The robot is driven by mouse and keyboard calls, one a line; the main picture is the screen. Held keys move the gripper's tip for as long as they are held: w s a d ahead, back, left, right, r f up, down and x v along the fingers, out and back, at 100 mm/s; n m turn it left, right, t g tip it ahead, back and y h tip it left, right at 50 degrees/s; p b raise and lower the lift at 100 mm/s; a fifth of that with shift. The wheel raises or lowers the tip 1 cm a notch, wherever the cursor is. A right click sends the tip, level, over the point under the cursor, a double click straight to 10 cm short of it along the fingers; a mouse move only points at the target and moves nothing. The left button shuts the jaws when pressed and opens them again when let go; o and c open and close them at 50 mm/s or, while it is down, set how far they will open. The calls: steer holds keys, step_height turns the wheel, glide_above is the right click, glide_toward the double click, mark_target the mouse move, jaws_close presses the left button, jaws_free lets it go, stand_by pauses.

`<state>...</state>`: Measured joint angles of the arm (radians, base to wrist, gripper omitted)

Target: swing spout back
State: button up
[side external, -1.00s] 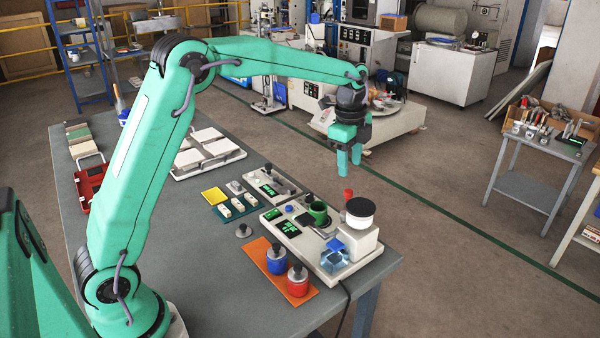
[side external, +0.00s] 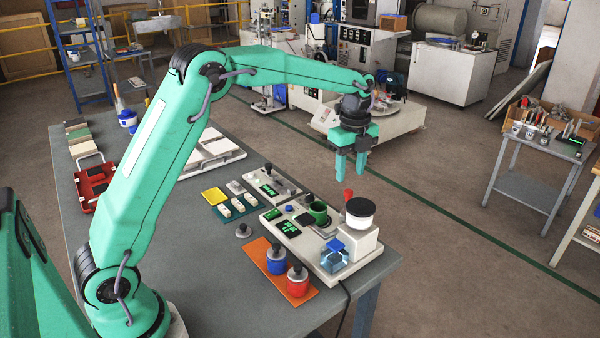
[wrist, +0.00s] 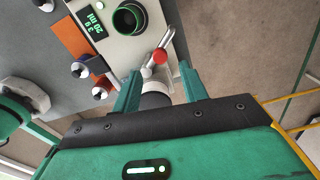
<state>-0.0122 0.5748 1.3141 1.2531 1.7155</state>
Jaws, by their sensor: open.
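The metal spout (wrist: 149,65) is a thin tube with a red knob (wrist: 160,56), lying beside the green cup (wrist: 127,20) in the wrist view. In the side view the red knob (side external: 348,195) stands up behind the white dispenser body (side external: 364,240), and most of the spout is hidden. The green cup (side external: 318,211) sits on the light device base, left of the dispenser. My gripper (side external: 350,174) is open and empty, pointing down above the red knob and apart from it. In the wrist view my gripper (wrist: 160,72) has one finger on each side of the knob's line.
A dispenser with a black-topped white reservoir (side external: 360,213) stands at the device's right end. Blue (side external: 277,260) and red (side external: 298,281) jars stand on an orange mat (side external: 256,247) in front. Tile racks and a red case (side external: 95,185) lie farther left.

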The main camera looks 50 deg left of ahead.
mark_target(349, 190)
steer(key=shift+f, duration=2.75)
jaws_close()
